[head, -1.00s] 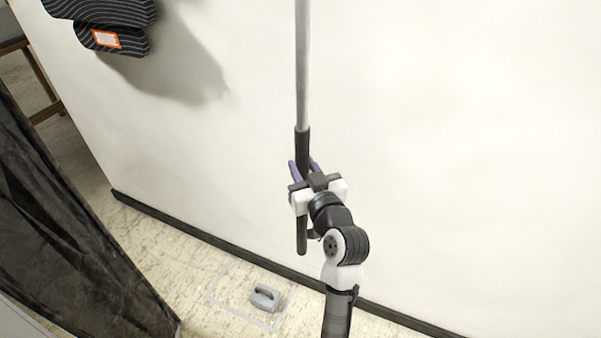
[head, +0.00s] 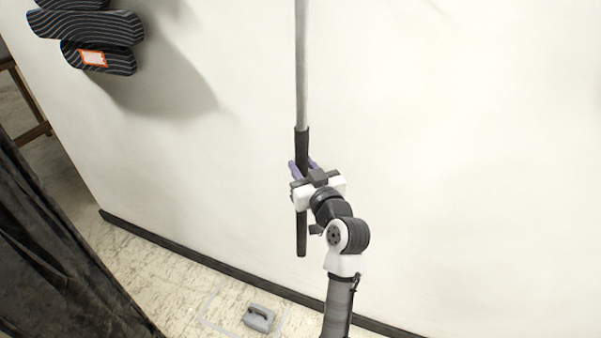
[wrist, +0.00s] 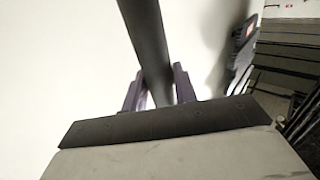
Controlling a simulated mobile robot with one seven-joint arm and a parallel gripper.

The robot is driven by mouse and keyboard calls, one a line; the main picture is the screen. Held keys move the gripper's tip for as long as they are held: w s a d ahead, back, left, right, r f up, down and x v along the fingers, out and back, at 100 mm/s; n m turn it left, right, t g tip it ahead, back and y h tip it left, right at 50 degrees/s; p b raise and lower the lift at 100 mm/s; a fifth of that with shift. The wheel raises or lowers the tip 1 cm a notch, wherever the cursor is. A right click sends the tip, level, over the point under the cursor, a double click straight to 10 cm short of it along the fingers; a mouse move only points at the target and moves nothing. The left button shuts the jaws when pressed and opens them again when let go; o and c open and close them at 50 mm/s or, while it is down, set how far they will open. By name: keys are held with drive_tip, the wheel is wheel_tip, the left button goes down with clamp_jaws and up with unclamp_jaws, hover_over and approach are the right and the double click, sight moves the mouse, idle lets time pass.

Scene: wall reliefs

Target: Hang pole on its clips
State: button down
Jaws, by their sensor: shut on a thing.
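The pole (head: 302,80) has a grey shaft and a black grip at its lower end. It stands upright in front of the white wall, and its top runs out of the head view. My gripper (head: 302,166) is shut on the black grip, with the grip's lower end showing below the jaws. In the wrist view the dark pole (wrist: 150,45) passes between the purple fingers of my gripper (wrist: 159,88). No clips can be made out in either view.
A dark striped wall relief (head: 90,30) with an orange-edged label is at upper left. A dark curtain (head: 50,240) hangs at lower left. A grey handled block (head: 258,318) lies on the floor by the black baseboard (head: 200,252). The wall to the right is bare.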

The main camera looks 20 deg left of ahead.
drive_tip(key=shift+w+d+f+b, duration=0.1)
drive_tip(key=shift+w+f+b, duration=0.35)
drive_tip(key=shift+w+b, duration=0.35)
drive_tip(key=shift+w+a+f+b, duration=0.1)
drive_tip(key=shift+w+f+b, duration=0.5)
drive_tip(key=shift+w, duration=0.25)
drive_tip(key=shift+w+d+f+b, duration=0.1)
drive_tip(key=shift+w+f+b, duration=0.25)
drive_tip(key=shift+w+b, duration=0.5)
drive_tip(key=c, duration=1)
unclamp_jaws()
drive_tip(key=shift+c, duration=0.2)
drive_tip(key=shift+f, duration=0.1)
drive_tip(key=shift+f, duration=0.1)
